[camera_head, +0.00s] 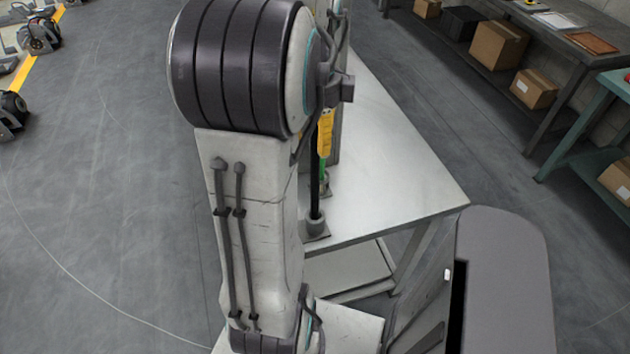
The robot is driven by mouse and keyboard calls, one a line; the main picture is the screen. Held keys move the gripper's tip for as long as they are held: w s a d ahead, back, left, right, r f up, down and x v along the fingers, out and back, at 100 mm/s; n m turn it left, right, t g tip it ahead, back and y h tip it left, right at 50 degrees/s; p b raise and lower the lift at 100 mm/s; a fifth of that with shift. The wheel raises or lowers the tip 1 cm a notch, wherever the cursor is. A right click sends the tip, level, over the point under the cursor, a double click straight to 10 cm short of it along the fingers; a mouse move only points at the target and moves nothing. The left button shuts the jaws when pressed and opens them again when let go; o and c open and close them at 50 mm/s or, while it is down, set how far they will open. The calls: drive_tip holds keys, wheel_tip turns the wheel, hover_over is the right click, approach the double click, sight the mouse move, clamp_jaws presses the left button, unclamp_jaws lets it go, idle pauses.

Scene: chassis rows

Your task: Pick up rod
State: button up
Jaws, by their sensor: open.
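A thin black rod (315,180) stands upright in a small dark base near the front left edge of the pale metal table (400,170). Just behind it is a second upright piece, with a yellow upper part (325,133) and a green lower part (325,172). I cannot tell which of the two is the task's rod. My arm covers the left side of both, and their tops are hidden. My gripper's fingers do not show; they are hidden behind my arm or out of the frame.
A workbench (560,45) with cardboard boxes (497,45) below it runs along the right. A teal bench (605,120) stands at the right edge. Wheeled units (40,35) stand at the far left by a yellow line. The left floor is otherwise clear.

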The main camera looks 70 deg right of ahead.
drive_tip(key=shift+f, duration=0.7)
drive_tip(key=shift+c, duration=0.2)
clamp_jaws()
